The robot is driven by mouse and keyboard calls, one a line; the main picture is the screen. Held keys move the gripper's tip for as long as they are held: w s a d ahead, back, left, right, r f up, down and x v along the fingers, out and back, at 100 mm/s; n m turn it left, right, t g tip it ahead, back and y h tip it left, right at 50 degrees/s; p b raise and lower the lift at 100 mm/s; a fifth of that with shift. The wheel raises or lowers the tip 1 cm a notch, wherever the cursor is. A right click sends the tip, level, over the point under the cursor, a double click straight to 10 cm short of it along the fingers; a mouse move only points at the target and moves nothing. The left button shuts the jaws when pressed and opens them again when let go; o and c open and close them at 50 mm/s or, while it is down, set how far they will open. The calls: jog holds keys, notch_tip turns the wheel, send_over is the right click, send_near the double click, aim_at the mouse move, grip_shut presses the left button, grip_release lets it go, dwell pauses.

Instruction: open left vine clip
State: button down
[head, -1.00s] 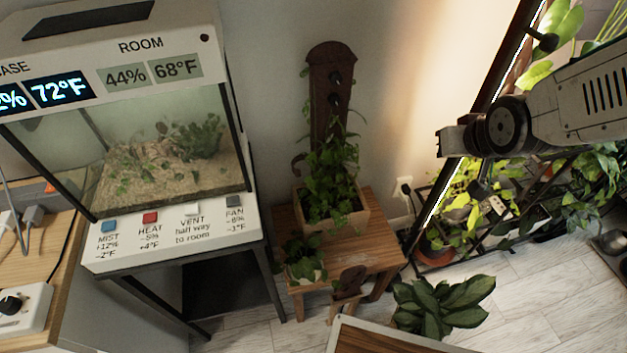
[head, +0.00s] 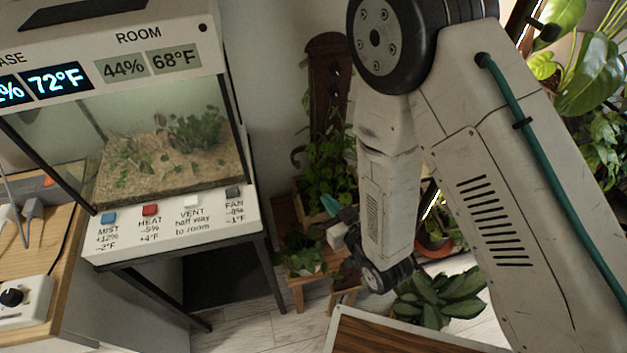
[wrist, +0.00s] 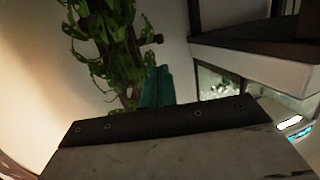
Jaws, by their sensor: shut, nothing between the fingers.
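A potted vine (head: 322,165) climbs a dark wooden board (head: 324,90) by the wall. Small dark knobs (head: 334,70) stick out from the board; I cannot tell whether one is the left vine clip. My gripper (head: 340,210), with teal fingers, is in front of the pot, low on the vine, and looks shut and empty. In the wrist view, the shut teal fingers (wrist: 157,88) point toward the vine (wrist: 103,45). A dark knob (wrist: 158,39) shows right of the leaves. My arm hides the right side of the vine and board.
A terrarium (head: 160,150) on a dark-legged stand is at left, with labelled buttons along its front ledge. A wooden stool (head: 299,290) holds the pots. A leafy plant (head: 440,298) and a wooden tabletop edge (head: 375,335) are below my arm.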

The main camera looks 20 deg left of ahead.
aim_at(299, 167)
jog(key=x, duration=1.3)
jog(key=shift+w+a+f, duration=0.2)
jog(key=shift+w+a, duration=0.05)
